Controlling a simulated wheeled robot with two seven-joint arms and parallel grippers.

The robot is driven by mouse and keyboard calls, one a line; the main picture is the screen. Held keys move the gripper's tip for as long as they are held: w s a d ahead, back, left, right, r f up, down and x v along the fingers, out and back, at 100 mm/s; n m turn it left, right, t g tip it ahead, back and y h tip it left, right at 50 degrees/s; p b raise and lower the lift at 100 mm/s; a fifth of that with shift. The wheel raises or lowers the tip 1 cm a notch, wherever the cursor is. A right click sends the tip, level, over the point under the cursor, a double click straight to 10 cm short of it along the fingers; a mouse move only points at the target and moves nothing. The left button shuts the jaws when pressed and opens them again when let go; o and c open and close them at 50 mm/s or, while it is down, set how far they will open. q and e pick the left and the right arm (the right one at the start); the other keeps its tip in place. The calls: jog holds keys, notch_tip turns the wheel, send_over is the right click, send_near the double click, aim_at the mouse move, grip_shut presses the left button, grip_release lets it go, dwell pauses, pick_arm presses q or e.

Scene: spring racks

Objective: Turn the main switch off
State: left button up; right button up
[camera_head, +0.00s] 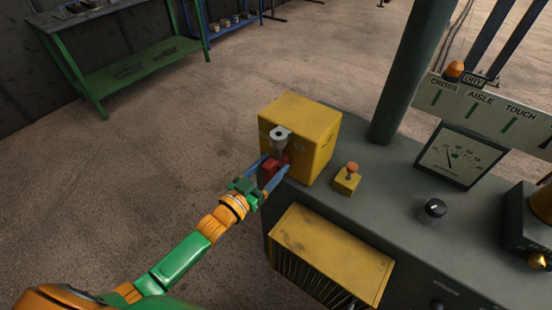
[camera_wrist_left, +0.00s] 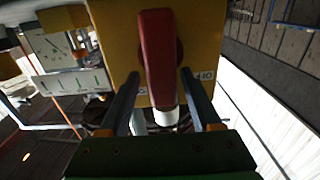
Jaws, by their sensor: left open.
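The main switch is a yellow box (camera_head: 314,125) on the near left corner of the grey console. It also fills the top of the left wrist view (camera_wrist_left: 112,25). Its red handle (camera_head: 282,160) is on the box's side face. In the left wrist view the red handle (camera_wrist_left: 157,55) runs up and down the picture, with a pale end below. Dark lettering, partly legible, is on the face to its right. My left gripper (camera_head: 275,168) is open, with one finger on each side of the handle. I cannot tell whether either finger touches it. My right gripper is not in view.
A grey fitting (camera_head: 279,138) sticks out above the handle. A small yellow box with an orange button (camera_head: 347,178) stands right of the switch box. A yellow louvred cover (camera_head: 335,255) juts out below. A dial gauge (camera_head: 462,155), a black knob (camera_head: 433,210) and a green post (camera_head: 412,70) are farther right.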

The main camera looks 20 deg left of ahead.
pick_arm(q)
jog(key=shift+a+x, duration=0.2)
jog(key=shift+x, duration=1)
jog(key=shift+f, duration=0.1)
jog(key=shift+c, duration=0.6)
grip_shut()
jog(key=shift+s+f, duration=0.1)
